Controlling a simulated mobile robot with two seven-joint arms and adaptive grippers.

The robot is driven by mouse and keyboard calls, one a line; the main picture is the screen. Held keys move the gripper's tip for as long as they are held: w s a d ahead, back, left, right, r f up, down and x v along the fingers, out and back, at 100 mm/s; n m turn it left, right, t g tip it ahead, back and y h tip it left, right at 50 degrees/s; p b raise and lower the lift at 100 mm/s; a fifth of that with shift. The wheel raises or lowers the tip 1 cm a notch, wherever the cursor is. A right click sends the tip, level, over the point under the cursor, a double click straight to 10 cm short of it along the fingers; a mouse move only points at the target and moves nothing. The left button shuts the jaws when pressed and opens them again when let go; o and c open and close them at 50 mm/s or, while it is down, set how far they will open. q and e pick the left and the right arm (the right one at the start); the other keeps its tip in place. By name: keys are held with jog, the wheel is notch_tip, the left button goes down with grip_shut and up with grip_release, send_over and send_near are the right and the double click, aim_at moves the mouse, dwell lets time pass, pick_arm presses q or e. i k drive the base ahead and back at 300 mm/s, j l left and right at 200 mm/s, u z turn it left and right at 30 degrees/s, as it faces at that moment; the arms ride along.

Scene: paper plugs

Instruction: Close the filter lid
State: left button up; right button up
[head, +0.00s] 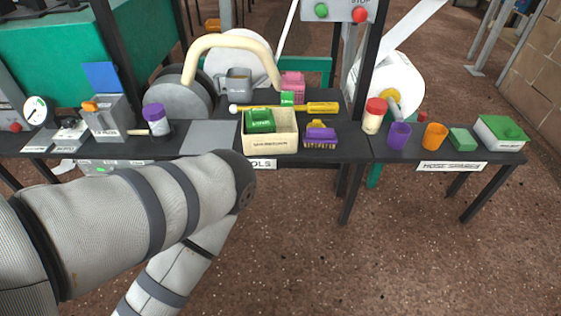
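A grey box (109,119) with a small label stands on the left part of the dark table. A blue panel (101,76) stands raised at its back, like an open lid, and an orange piece (90,106) shows at its top left. I cannot read the label well enough to tell whether this is the filter. A white box with a green lid (503,127) stands at the far right, and its lid looks shut. My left arm fills the lower left, bent at the elbow. Neither of my grippers is in view.
Beside the grey box are a purple-capped jar (157,119) and a flat grey plate (209,138). A gauge (38,112) is far left.

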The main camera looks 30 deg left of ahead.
aim_at(103, 76)
jog(key=u, duration=2.15)
jog(key=i+l, duration=0.3)
jog(key=i, duration=0.2)
jog(key=i+l, duration=0.3)
jog(key=i, duration=0.2)
jog(key=i+l, duration=0.25)
jog(key=i, duration=0.25)
jog(key=i+z, duration=0.2)
jog(key=k+z, duration=0.1)
jog(key=k, duration=0.2)
jog(key=i+l+u, duration=0.3)
jog(key=i+j, duration=0.1)
jog(key=i, duration=0.05)
